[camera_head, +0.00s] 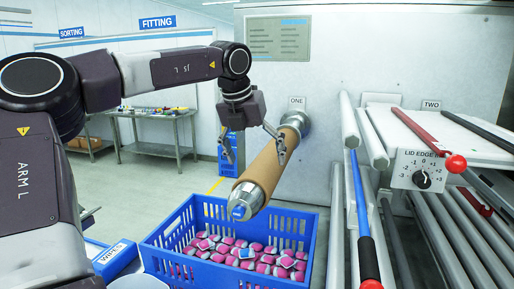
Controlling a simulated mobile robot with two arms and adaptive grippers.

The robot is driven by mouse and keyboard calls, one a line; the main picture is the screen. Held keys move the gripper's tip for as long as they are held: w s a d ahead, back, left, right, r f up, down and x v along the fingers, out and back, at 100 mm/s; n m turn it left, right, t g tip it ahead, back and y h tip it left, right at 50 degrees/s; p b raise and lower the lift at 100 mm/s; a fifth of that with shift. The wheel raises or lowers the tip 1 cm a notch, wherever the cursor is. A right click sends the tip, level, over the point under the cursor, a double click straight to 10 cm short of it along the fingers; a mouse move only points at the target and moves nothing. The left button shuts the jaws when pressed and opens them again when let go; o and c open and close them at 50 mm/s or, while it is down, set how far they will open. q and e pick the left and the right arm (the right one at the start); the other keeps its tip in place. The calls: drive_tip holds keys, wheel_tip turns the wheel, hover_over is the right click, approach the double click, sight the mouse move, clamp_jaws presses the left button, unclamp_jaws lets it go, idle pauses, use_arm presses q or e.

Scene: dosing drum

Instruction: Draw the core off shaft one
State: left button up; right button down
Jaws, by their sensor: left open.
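Shaft one sticks out from the white machine panel beneath the sign ONE (296,101). A brown cardboard core (266,172) sits on it, sloping toward me, with a blue-centred metal end (240,210) showing at its near end. My left gripper (274,146) is open, its fingers pointing down close to the upper left side of the core. I cannot tell whether a finger touches it. My right gripper is not in view.
A blue crate (172,224) holding several pink and white packs stands below the core. A blue WIPES box (112,258) is at lower left. Metal rollers and red-knobbed levers (455,164) crowd the right. A metal table (150,113) stands behind.

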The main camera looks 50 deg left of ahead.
sight(258, 165)
use_arm(q)
drive_tip(key=shift+w+a, duration=0.1)
drive_tip(key=shift+w, duration=0.05)
drive_tip(key=shift+f, duration=0.25)
drive_tip(key=f+p, duration=0.1)
drive_tip(key=f, duration=0.1)
drive_tip(key=shift+w+d+f+p, duration=0.2)
drive_tip(key=shift+d+f+p, duration=0.1)
drive_tip(key=shift+f+p, duration=0.05)
drive_tip(key=x, duration=0.2)
drive_tip(key=p+x, duration=0.1)
drive_tip(key=shift+w+a+f, duration=0.2)
drive_tip(key=shift+w+a, duration=0.1)
drive_tip(key=shift+w, duration=0.05)
drive_tip(key=shift+w+f, duration=0.1)
drive_tip(key=shift+f, duration=0.05)
drive_tip(key=shift+s+d, duration=0.15)
drive_tip(key=shift+s, duration=0.05)
drive_tip(key=shift+w, duration=0.1)
drive_tip(key=c, duration=1.7)
drive_tip(key=o, duration=1.1)
drive_tip(key=shift+c, duration=0.2)
drive_tip(key=c, duration=0.9)
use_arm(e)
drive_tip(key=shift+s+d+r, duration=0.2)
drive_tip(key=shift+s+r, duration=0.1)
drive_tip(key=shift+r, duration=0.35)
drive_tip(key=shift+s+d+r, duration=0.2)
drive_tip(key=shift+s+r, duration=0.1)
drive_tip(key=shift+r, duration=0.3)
